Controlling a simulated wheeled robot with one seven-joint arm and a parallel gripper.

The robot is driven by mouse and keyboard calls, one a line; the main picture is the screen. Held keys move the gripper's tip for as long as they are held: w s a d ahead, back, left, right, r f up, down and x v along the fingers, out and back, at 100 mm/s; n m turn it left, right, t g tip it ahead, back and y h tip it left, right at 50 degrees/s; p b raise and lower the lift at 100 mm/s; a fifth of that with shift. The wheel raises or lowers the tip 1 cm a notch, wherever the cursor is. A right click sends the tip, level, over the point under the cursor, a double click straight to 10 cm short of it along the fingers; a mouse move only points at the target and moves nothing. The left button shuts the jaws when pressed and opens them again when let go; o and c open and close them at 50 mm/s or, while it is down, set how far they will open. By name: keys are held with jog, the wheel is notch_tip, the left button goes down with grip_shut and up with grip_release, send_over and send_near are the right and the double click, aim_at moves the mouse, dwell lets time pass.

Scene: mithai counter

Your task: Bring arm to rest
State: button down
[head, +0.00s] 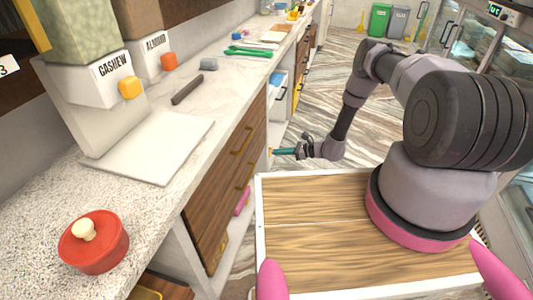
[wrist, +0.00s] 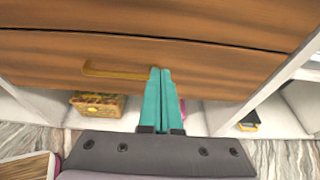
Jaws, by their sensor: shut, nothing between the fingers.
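My gripper (head: 274,151) has teal fingers and sits at the end of my arm, in front of the counter's drawers in the head view. In the wrist view my gripper (wrist: 162,72) is shut, with its two fingers side by side and nothing between them. The fingertips lie in front of a wooden drawer front, close to the right end of its brass handle (wrist: 112,72). I cannot tell whether they touch the drawer. My arm stretches out from my base and bends down toward the gripper.
The counter (head: 140,215) runs along the left, with a red pot (head: 94,243), a white board (head: 151,147) and dispensers on it. A wooden tray top (head: 310,200) lies under my arm. Under the drawer is a shelf with a patterned box (wrist: 97,104). Glass cases stand at right; the floor between is clear.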

jog(key=w+d+r+n+g, duration=0.1)
jog(key=w+r+n+g, duration=0.15)
jog(key=r, duration=0.85)
jog(key=w+d+r+n+g, duration=0.15)
jog(key=r+n, duration=0.25)
jog(key=r, duration=0.6)
jog(key=s+d+r+n+h, duration=0.1)
jog(key=s+r+n+h, duration=0.15)
jog(key=r, duration=0.95)
jog(key=s+d+r+n+h, duration=0.1)
jog(key=s+r+n+h, duration=0.2)
jog(key=r, duration=0.9)
jog(key=s+d+r+n+t+h, duration=0.2)
jog(key=s+d+r+n+h, duration=0.15)
jog(key=s+r, duration=1.1)
jog(key=s+d+r+n+t+h, duration=0.1)
jog(key=s+d+r+t, duration=0.1)
jog(key=s, duration=0.5)
jog(key=s+d+r+n+t+h, duration=0.1)
jog(key=s+d+r+t, duration=0.1)
jog(key=s+d+r, duration=0.2)
jog(key=s+r, duration=0.1)
jog(key=s, duration=0.2)
jog(key=shift+s+d+h, duration=0.15)
jog(key=shift+d+h, duration=0.05)
jog(key=shift+h, duration=0.1)
